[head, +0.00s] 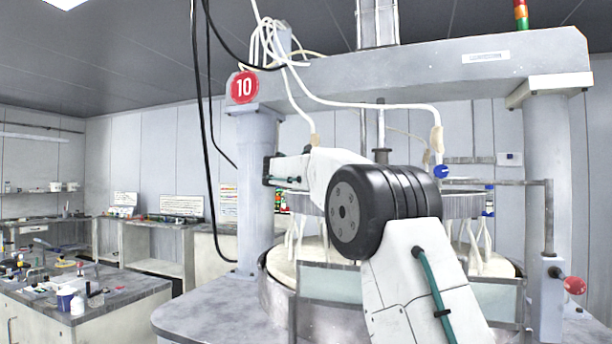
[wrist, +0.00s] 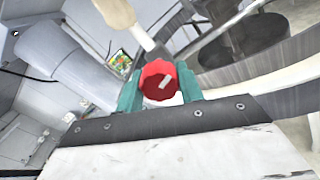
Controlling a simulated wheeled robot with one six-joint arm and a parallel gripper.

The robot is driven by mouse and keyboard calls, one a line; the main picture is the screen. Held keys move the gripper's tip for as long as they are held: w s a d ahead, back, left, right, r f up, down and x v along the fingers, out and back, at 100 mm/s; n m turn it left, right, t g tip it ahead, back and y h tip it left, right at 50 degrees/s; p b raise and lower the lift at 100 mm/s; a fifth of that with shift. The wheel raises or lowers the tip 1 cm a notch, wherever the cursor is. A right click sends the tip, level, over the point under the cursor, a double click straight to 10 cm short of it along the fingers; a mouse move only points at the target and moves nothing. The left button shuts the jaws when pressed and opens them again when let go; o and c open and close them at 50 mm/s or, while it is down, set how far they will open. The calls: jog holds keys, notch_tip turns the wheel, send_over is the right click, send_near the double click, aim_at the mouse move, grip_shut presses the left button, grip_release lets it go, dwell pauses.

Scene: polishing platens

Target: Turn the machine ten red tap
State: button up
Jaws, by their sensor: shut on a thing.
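The red tap (wrist: 158,82) is a round ribbed knob with a white mark on its face, seen in the wrist view. The mark slants up to the right. My gripper (wrist: 160,97) has its teal fingers on either side of the knob and is shut on it. In the head view my arm covers the middle of the machine, and I cannot see the red tap or the fingertips there. The machine carries a round red sign with the number 10 (head: 244,87) on its left column.
A blue tap (head: 441,171) hangs right of my arm. A red ball-shaped knob (head: 574,285) sits on a post at the right. White hoses (head: 357,102) and black cables (head: 211,150) hang around the machine. A cluttered bench (head: 112,300) stands at the left.

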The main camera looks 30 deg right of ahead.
jog(key=o, duration=1)
jog(key=shift+s+a, duration=0.1)
jog(key=v, duration=0.7)
jog(key=shift+s+a, duration=0.15)
jog(key=shift+a, duration=0.15)
